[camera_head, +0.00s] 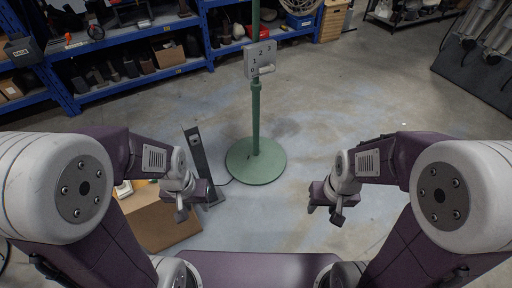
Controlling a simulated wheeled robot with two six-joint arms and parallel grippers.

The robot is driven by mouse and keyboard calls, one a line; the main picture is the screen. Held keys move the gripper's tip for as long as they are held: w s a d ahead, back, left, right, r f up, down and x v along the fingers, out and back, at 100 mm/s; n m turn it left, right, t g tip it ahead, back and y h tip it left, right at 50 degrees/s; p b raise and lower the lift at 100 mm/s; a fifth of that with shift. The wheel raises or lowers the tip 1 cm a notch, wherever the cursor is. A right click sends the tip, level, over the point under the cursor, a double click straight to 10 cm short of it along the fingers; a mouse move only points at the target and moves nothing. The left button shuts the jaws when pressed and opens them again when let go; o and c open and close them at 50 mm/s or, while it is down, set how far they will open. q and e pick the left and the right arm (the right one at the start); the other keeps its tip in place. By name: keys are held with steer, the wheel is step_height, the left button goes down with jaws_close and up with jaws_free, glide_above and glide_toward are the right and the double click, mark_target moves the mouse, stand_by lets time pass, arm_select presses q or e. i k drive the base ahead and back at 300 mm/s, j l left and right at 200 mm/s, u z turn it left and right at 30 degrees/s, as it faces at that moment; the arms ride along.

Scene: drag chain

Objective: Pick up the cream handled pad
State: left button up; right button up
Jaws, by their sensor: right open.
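I cannot make out a cream handled pad for certain. A small white and orange item (123,189), mostly hidden by my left arm, lies at the top of the cardboard box (158,222) at the lower left. My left gripper (195,209) is open and empty, beside the cardboard box's right edge. My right gripper (325,213) is open and empty over bare floor, right of the stand's base.
The green stand's round base (256,162) is on the floor ahead, between my arms. A dark upright panel (196,160) stands behind my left gripper. Blue shelving (140,80) with tools and boxes lines the back left.

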mark_target(125, 190)
steer(key=u, duration=1.7)
steer(key=z, duration=1.55)
steer(key=u, duration=1.55)
steer(key=i+j+z, duration=0.45)
steer(key=j+z, duration=0.25)
steer(key=i+j+z, duration=0.1)
steer(key=j+z, duration=0.25)
